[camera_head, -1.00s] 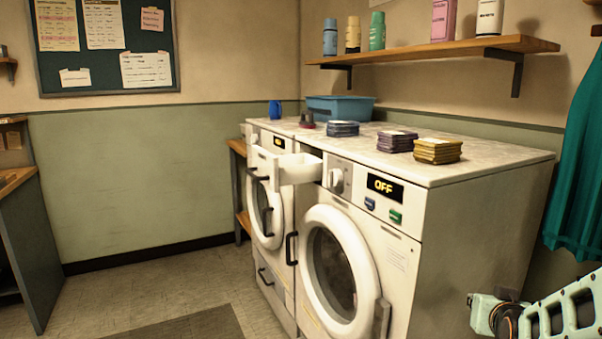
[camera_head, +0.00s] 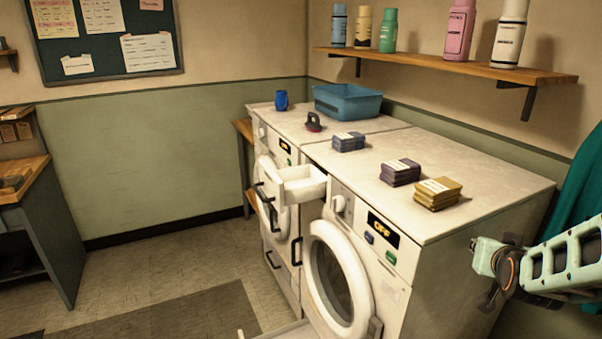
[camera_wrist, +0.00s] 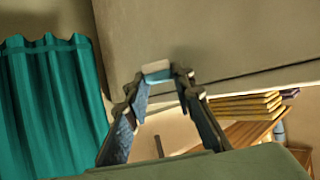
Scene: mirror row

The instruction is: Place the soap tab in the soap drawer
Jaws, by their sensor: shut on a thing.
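In the wrist view my gripper (camera_wrist: 158,76) is shut on a small pale blue and whitish piece, the soap tab (camera_wrist: 157,68), held between the fingertips. In the head view my arm is at the right edge, beside the near washer, and the held tab cannot be made out there. The soap drawer (camera_head: 303,190) is a white open-topped drawer. It is pulled out at the upper left of the near washer's front, well to the left of my arm. Its inside looks empty from here.
Blue (camera_head: 348,143), purple (camera_head: 400,172) and yellow (camera_head: 438,194) stacks stand on the washers' top (camera_head: 470,165). A blue basin (camera_head: 347,103), blue mug (camera_head: 281,100) and dark red object (camera_head: 313,122) are farther back. A bottle shelf (camera_head: 440,65) overhangs the rear. A teal curtain (camera_wrist: 55,100) hangs nearby.

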